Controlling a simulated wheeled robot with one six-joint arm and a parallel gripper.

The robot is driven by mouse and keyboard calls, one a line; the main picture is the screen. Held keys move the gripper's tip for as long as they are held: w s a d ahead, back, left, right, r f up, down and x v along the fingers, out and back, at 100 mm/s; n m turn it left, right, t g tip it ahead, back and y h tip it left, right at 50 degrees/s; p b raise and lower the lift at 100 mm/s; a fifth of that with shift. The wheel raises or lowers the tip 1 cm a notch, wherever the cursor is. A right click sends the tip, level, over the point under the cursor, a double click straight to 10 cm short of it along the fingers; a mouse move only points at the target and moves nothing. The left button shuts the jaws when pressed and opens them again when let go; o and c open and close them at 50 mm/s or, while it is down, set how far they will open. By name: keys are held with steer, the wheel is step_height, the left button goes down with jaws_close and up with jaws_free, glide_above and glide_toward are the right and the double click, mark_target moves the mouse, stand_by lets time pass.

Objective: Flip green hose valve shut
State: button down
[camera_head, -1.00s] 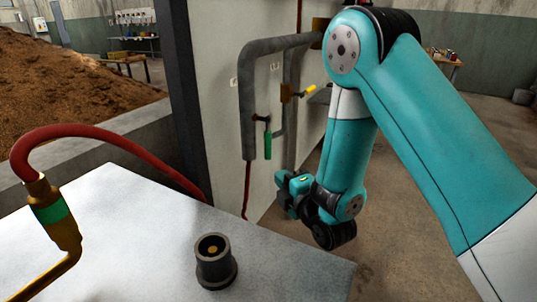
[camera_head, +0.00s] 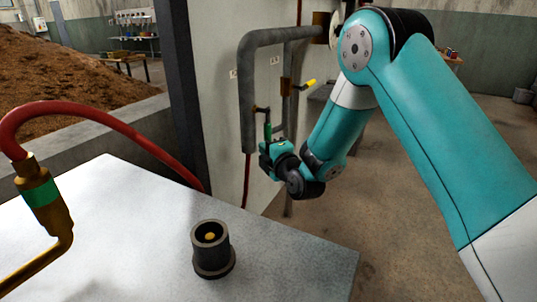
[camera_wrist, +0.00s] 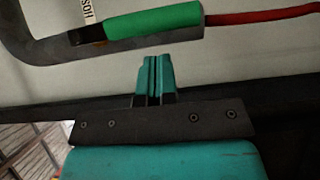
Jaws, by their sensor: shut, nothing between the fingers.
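The green valve handle (camera_head: 268,131) hangs straight down from its mount on the grey pipe at the wall panel. Its lower end is hidden behind my gripper (camera_head: 265,150) in the head view. My gripper is shut and empty, just below and in front of the handle. In the wrist view the green handle (camera_wrist: 150,20) lies across the top, beyond the shut fingertips (camera_wrist: 155,60). A small gap shows between them in the picture; I cannot tell whether they touch.
The grey pipe (camera_head: 247,95) bends down beside the handle. A second valve with a yellow handle (camera_head: 308,84) sits to its right. A red hose (camera_head: 95,115) crosses left above a pale table (camera_head: 120,210), where a dark cylindrical fitting (camera_head: 212,255) stands. A label (camera_wrist: 88,12) shows near the handle.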

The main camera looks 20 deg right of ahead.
steer(key=shift+w+d+b, duration=0.3)
steer(key=shift+w+d, duration=0.3)
steer(key=shift+w, duration=0.35)
steer(key=shift+a, duration=0.1)
